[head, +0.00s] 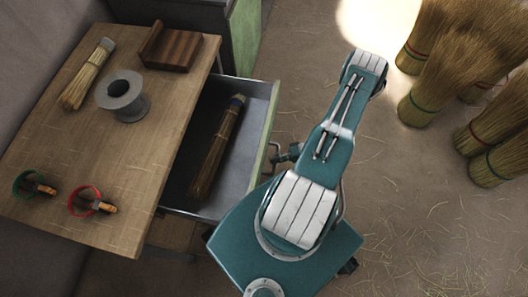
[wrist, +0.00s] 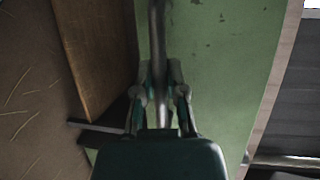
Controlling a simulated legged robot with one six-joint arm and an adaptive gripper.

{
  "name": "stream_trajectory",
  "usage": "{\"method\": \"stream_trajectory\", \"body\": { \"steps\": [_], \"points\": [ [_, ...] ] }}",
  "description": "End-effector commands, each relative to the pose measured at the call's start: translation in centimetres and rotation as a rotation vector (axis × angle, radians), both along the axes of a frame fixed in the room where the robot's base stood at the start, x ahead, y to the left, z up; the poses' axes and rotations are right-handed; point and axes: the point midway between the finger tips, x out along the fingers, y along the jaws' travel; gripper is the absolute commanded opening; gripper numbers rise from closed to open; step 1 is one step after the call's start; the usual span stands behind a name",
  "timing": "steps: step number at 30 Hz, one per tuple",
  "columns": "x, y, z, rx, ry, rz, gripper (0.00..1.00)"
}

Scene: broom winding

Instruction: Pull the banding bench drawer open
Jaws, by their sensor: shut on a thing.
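The bench drawer (head: 240,85) stands pulled out from the right side of the wooden bench (head: 150,135). Its grey inside shows, with a small straw broom (head: 217,150) lying in it. Its front is green, and the same green front (wrist: 220,70) fills much of the wrist view. A metal bar handle (wrist: 157,40) runs down the middle of that view. My gripper (wrist: 158,80) has a finger on each side of the bar and is shut on it. In the head view my gripper (head: 289,154) is at the handle, partly hidden by my arm.
On the bench top are a straw bundle (head: 88,75), a grey spool (head: 121,92), a slotted wooden block (head: 172,48), and green and red rings (head: 82,201) with handled tools. Several brooms (head: 440,80) stand at the right. The straw-strewn floor (head: 410,200) between is open.

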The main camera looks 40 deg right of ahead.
Motion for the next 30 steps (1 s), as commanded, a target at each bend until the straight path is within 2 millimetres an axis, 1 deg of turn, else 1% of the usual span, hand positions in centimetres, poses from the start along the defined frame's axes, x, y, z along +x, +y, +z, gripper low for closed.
{"method": "stream_trajectory", "body": {
  "steps": [1, 6, 15, 16, 17, 18, 30],
  "points": [
    [-0.35, -0.18, -0.29, -0.007, 0.005, 0.002, 0.0],
    [-0.74, -0.47, -0.29, -0.007, 0.005, 0.003, 0.0],
    [-0.75, -0.48, -0.29, -0.007, 0.005, 0.003, 0.0],
    [-0.75, -0.48, -0.29, -0.007, 0.005, 0.003, 0.2],
    [-0.75, -0.48, -0.29, -0.008, 0.005, 0.003, 0.33],
    [-0.75, -0.48, -0.28, -0.007, 0.005, 0.003, 0.51],
    [-0.8, -0.72, -0.1, -0.006, 0.002, 0.001, 0.51]
  ]
}}
